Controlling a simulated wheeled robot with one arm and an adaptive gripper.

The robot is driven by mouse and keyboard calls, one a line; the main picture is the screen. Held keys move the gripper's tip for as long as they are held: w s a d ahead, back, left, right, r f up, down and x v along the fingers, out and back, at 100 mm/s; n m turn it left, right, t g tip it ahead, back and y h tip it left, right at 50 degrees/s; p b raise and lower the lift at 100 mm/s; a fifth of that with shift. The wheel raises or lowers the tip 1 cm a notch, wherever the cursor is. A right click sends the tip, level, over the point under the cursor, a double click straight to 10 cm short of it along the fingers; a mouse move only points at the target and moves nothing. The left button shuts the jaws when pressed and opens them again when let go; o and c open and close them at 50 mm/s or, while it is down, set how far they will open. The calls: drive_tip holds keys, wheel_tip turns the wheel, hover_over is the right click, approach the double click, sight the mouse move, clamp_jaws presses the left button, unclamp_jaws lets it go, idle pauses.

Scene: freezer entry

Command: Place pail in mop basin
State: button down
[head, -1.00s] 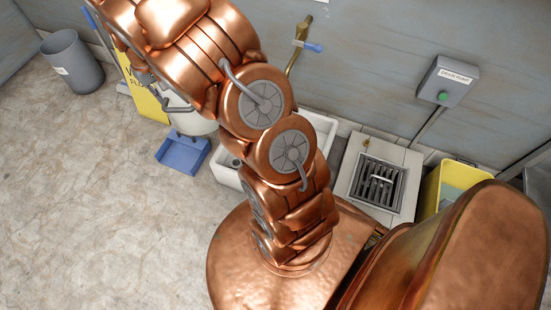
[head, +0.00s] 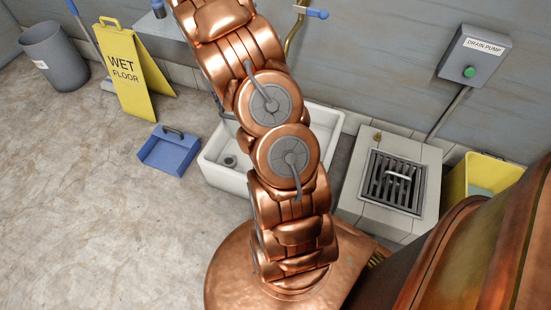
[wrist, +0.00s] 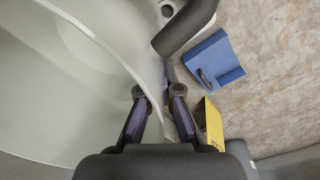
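The mop basin is a low white square tub (head: 222,181) on the floor against the wall, partly hidden behind my arm in the head view. A drain shows in its left part. The pail (wrist: 65,75) is a large pale vessel filling the left of the wrist view, and my arm hides it in the head view. My gripper is hidden in the head view. I cannot tell the pail's height over the basin.
A blue dustpan (head: 170,152) lies left of the basin. A yellow wet-floor sign (head: 127,70) and a grey bin (head: 55,56) stand further left. A floor drain grate (head: 393,182) and a yellow container (head: 487,180) are at right. A brass pipe (head: 295,32) runs down the wall.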

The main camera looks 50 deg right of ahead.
drive_tip(key=shift+m, duration=0.8)
drive_tip(key=s+d+f+b, duration=0.1)
drive_tip(key=d+f+b, duration=0.1)
drive_tip(key=f, duration=0.3)
drive_tip(key=s+d+f+b, duration=0.2)
drive_tip(key=d+f+b, duration=0.1)
drive_tip(key=f+b, duration=0.1)
drive_tip(key=s+d+f+b, duration=0.1)
drive_tip(key=d+f+b, duration=0.2)
drive_tip(key=f, duration=0.2)
drive_tip(key=shift+s+d+f, duration=0.25)
drive_tip(key=shift+s+f, duration=0.05)
drive_tip(key=shift+s, duration=0.05)
wheel_tip(320, 180, down, 10)
drive_tip(key=b, duration=0.4)
drive_tip(key=c, duration=1.8)
unclamp_jaws()
drive_tip(key=shift+d, duration=0.1)
drive_tip(key=o, duration=0.5)
